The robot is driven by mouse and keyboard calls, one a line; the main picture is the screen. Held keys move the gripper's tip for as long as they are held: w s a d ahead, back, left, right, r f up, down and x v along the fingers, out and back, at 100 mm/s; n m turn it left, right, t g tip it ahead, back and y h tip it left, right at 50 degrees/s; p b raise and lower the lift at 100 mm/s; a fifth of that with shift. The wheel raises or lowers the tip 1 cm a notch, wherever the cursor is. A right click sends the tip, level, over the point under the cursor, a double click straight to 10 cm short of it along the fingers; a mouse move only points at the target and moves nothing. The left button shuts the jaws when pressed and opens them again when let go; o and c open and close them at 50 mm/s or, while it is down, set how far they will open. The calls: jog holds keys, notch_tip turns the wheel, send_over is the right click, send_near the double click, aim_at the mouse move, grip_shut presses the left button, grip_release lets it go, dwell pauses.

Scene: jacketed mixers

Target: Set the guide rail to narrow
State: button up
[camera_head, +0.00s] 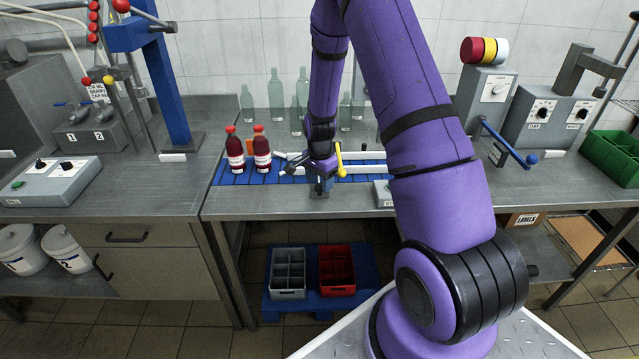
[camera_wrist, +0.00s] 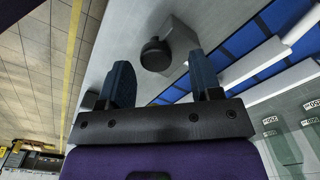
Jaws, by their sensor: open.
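The guide rail (camera_head: 375,168) is a pale bar along the front of the blue conveyor (camera_head: 225,178); part of it is hidden behind my arm. A white bar also shows over the blue belt in the wrist view (camera_wrist: 296,27). A round black knob (camera_wrist: 156,55) on a grey mount stands at the conveyor's front side. My gripper (camera_wrist: 162,75) is open, with its blue fingers on either side of the knob, and the knob lies just past the fingertips. In the head view my gripper (camera_head: 321,184) is small and low over the conveyor's front edge, and the knob is hidden there.
A lever with a yellow handle (camera_head: 340,160) stands close by my gripper. Two red bottles (camera_head: 261,154) stand on the belt at left, and clear bottles (camera_head: 275,88) stand behind. A grey crate (camera_head: 288,272) and a red crate (camera_head: 336,268) sit below the bench.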

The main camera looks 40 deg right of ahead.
notch_tip(320, 180, up, 10)
jog(key=shift+f, duration=0.25)
dwell(0.6)
jog(key=s+a+r+n+t, duration=0.1)
jog(key=s+a+r+n, duration=0.2)
jog(key=r, duration=0.4)
jog(key=s+a+r+n+t, duration=0.1)
jog(key=s+a+r+n, duration=0.2)
jog(key=r, duration=0.5)
jog(key=s+a+r+n+t, duration=0.1)
jog(key=s+a+r+n, duration=0.1)
jog(key=s+a+r, duration=0.35)
jog(key=s+a+r+n+t, duration=0.1)
jog(key=s+r+n, duration=0.3)
jog(key=s, duration=0.5)
jog(key=s+a+r+n+t, duration=0.1)
jog(key=s+a+r+n, duration=0.1)
jog(key=s+r, duration=0.3)
jog(key=s+n, duration=0.1)
jog(key=s, duration=0.2)
jog(key=shift+s+a+r+n, duration=0.25)
jog(key=shift+s+a+n, duration=0.05)
jog(key=shift+s+n, duration=0.1)
